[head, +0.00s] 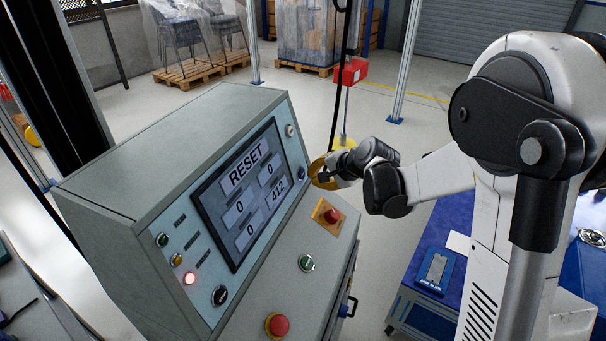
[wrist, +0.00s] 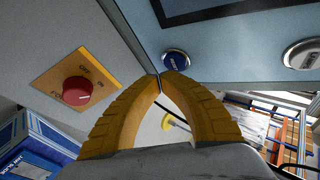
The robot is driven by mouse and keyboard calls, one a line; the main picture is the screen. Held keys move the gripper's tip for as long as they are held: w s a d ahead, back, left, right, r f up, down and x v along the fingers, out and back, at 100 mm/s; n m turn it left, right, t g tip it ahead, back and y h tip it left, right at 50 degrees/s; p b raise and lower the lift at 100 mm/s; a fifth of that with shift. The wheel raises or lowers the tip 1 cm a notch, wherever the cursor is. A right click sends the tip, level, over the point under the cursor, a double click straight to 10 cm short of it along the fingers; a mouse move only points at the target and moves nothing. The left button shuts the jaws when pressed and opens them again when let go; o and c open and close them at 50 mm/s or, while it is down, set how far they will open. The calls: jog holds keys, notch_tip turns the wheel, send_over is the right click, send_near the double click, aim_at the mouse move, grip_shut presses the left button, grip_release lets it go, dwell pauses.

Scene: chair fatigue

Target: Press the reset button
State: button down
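My gripper (head: 318,173) is at the right side of the grey control console, near the right edge of the screen. In the wrist view its two yellow fingers (wrist: 160,82) meet at the tips, with nothing seen between them. A round blue button (wrist: 175,60) with a light rim sits on the panel just beyond the fingertips. Its label is too small to read, and I cannot tell whether the tips touch it. The console screen (head: 243,190) shows "RESET" above several number boxes.
Another red knob (head: 278,325) and a green button (head: 306,263) are on the lower panel. A blue cart (head: 440,235) stands right.

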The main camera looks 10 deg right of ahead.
jog(key=shift+a, duration=0.1)
dwell(0.7)
jog(key=shift+w+a+f, duration=0.1)
jog(key=shift+w+a, duration=0.15)
jog(key=shift+w+a+f, duration=0.1)
jog(key=shift+w+a, duration=0.1)
jog(key=shift+a, duration=0.1)
dwell(0.7)
dwell(0.4)
jog(key=shift+s+d+r, duration=0.2)
jog(key=shift+s+d, duration=0.25)
jog(key=shift+d, duration=0.15)
jog(key=s+d, duration=0.1)
jog(key=d, duration=0.1)
jog(key=s+d+r, duration=0.1)
jog(key=d, duration=0.1)
jog(key=shift+s+r, duration=0.1)
jog(key=shift+s, duration=0.25)
dwell(0.6)
